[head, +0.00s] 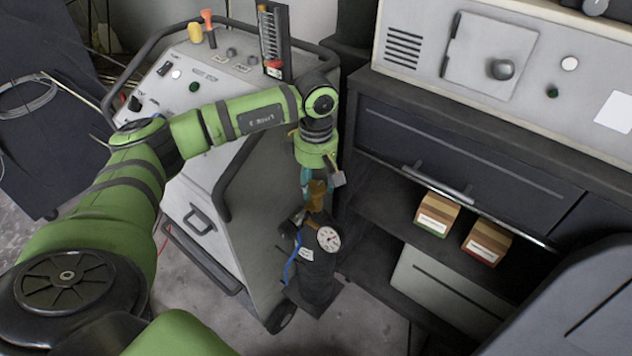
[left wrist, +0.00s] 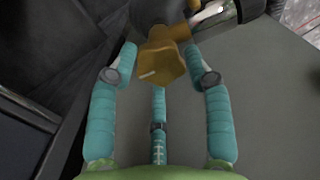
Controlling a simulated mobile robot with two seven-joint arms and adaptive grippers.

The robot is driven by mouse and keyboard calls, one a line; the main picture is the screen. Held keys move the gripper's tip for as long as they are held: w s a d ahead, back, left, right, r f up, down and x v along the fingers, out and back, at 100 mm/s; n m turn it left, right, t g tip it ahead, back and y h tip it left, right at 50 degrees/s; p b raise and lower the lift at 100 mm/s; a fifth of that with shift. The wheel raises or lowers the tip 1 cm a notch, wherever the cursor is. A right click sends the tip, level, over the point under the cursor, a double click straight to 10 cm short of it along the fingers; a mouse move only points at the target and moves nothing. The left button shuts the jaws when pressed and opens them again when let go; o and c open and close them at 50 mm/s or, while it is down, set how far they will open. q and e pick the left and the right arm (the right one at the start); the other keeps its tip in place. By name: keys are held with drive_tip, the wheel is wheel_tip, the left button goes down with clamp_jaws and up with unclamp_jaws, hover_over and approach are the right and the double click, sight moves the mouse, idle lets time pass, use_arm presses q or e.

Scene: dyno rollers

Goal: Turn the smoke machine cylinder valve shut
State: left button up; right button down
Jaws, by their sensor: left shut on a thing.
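The smoke machine cylinder (head: 318,272) is dark and stands on the floor beside the grey cart. A round white gauge (head: 328,238) and a blue hose (head: 291,262) are at its top. The brass-coloured valve (head: 317,194) sits above the gauge, partly hidden by my left gripper (head: 311,182). In the left wrist view the valve (left wrist: 163,62) lies between the teal fingers of my left gripper (left wrist: 160,66), which is shut on it from above. Exact finger contact is hard to see. My right gripper is not in view.
The grey cart (head: 235,165) with a control panel and black handrails stands close left of the cylinder. A dark cabinet (head: 465,150) with a drawer is at the right. Two small boxes (head: 436,215) (head: 486,242) sit on its shelf.

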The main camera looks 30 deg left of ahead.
sight(316, 187)
use_arm(q)
drive_tip(key=shift+s+f, duration=0.1)
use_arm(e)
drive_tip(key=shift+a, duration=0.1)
use_arm(q)
drive_tip(key=o, duration=1.1)
drive_tip(key=shift+o, duration=0.3)
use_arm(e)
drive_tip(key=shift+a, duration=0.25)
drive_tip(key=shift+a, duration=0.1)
use_arm(q)
wheel_tip(316, 187, up, 12)
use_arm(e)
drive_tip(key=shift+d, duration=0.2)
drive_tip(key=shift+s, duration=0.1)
